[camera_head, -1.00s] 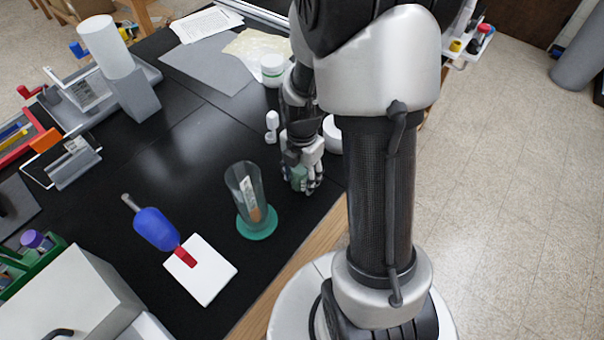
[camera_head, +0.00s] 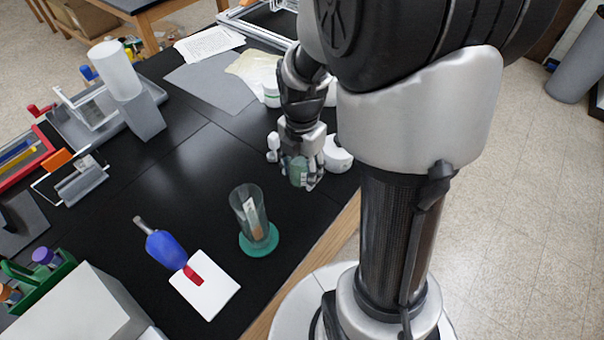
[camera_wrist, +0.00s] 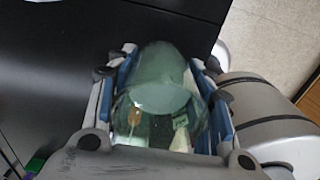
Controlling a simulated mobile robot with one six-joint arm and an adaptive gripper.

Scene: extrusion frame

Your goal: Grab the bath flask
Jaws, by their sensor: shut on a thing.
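The bath flask (camera_wrist: 158,85), a rounded greenish glass vessel, sits between my gripper's fingers in the wrist view. My gripper (camera_wrist: 160,95) is shut on it, with a blue-edged finger along each side. In the head view my gripper (camera_head: 301,180) points down over the near right part of the black table, and the flask's pale green glass (camera_head: 297,170) shows between the fingers. The fingers partly hide the flask. I cannot tell how far it is above the table.
A glass cylinder with a teal base (camera_head: 257,222) stands nearer. A white round thing (camera_head: 338,153) is right of the gripper. A green tube rack (camera_head: 42,275) is at left. The middle table is clear.

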